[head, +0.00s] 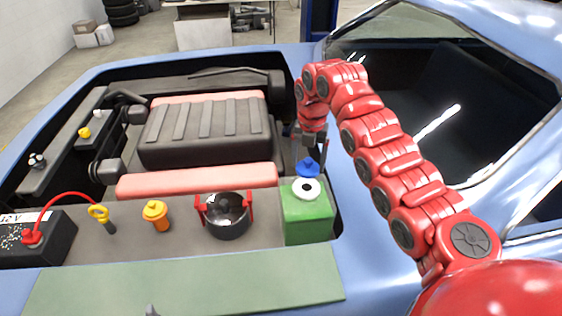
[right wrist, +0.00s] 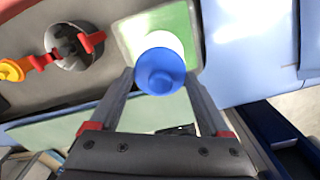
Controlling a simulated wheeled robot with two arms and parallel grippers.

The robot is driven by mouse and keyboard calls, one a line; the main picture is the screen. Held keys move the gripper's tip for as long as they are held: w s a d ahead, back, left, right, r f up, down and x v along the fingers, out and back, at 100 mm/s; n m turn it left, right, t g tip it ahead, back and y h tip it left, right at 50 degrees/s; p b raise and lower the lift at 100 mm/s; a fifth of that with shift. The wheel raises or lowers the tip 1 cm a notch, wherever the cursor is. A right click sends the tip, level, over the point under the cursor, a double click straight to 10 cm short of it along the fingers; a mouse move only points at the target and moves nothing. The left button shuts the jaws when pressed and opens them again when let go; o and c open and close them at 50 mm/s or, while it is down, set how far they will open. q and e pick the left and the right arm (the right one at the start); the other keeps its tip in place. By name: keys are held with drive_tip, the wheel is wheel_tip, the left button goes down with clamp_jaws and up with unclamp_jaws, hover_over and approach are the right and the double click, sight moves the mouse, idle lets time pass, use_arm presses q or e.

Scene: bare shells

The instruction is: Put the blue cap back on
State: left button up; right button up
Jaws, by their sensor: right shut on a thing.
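The blue cap (head: 307,168) is held between the fingers of my right gripper (head: 310,158), which is shut on it. The right wrist view also shows the cap (right wrist: 160,72) between the fingertips (right wrist: 160,78). The green tank (head: 307,222) stands at the right end of the engine bay, with a round white neck (head: 307,188) on top. In the head view the cap appears just behind and above the neck. In the right wrist view it overlaps part of the white neck (right wrist: 162,42); the exact gap cannot be told. My left gripper is not in view.
Left of the tank are a dark round pot with red clips (head: 228,216), an orange-yellow cap (head: 156,214), a yellow ring handle (head: 99,212) and a black battery (head: 40,240). The blue car body (head: 372,250) borders the bay on the right. A green strip (head: 190,285) lies in front.

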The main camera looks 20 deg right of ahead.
sight(307, 187)
drive_tip(key=shift+d+f, duration=0.1)
drive_tip(key=shift+f, duration=0.85)
wheel_tip(307, 187, down, 4)
drive_tip(key=shift+r+b, duration=0.1)
drive_tip(key=shift+b, duration=0.5)
drive_tip(key=shift+f+b, duration=0.35)
drive_tip(key=shift+f, duration=0.15)
drive_tip(key=shift+r+b, duration=0.1)
drive_tip(key=shift+b, duration=0.9)
drive_tip(key=shift+f+b, duration=0.25)
drive_tip(key=shift+b, duration=0.85)
idle(0.9)
idle(0.3)
